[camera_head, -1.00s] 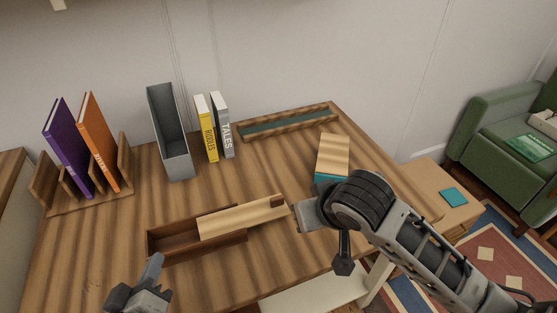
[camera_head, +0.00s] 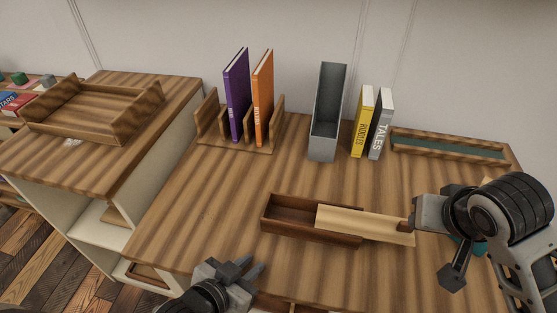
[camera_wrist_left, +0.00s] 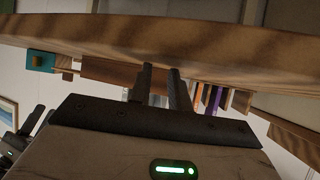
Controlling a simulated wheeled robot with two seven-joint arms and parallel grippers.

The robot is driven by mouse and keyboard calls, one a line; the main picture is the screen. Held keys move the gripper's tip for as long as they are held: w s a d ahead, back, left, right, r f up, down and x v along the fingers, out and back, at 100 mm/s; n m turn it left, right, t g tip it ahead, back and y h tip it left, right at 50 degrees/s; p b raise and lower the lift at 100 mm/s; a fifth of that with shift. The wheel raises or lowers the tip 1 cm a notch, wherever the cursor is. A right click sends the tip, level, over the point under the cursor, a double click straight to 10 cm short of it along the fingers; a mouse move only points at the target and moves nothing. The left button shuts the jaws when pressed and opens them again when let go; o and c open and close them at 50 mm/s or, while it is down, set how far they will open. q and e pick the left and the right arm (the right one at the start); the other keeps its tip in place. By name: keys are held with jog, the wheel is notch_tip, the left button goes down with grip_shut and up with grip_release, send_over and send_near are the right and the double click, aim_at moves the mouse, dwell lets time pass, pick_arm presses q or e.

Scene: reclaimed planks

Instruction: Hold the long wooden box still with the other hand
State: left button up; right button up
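The long wooden box (camera_head: 285,229) is dark brown and lies on the plank table. Its pale sliding lid (camera_head: 362,224) sticks out past the right end, leaving the left part of the box uncovered. My right gripper (camera_head: 414,222) is at the lid's right end, by a dark end piece; its fingertips are too hidden to show a grip. My left gripper (camera_head: 254,268) is at the table's front edge, in front of the box and apart from it. Its fingers are parted and empty, as the left wrist view (camera_wrist_left: 162,85) also shows.
A book rack (camera_head: 240,140) with purple and orange books, a grey bin (camera_head: 325,115), yellow (camera_head: 361,122) and grey (camera_head: 380,125) books and a shallow tray (camera_head: 450,147) stand at the back. A low cabinet with a tray (camera_head: 95,110) is at left. The table left of the box is clear.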

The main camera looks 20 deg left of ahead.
pick_arm(q)
jog(key=w+a+r+m+g, duration=0.1)
jog(key=w+a+r, duration=0.1)
jog(key=w+r, duration=0.75)
jog(key=n+g+y, duration=0.3)
jog(key=n+g, duration=0.2)
jog(key=g, duration=0.5)
send_near(265, 207)
notch_tip(265, 207, down, 11)
jog(key=shift+w+f, duration=0.1)
jog(key=shift+f, duration=0.05)
pick_arm(e)
jog(key=shift+w+a, duration=0.1)
pick_arm(q)
jog(key=shift+d, duration=0.1)
grip_shut()
pick_arm(e)
grip_shut()
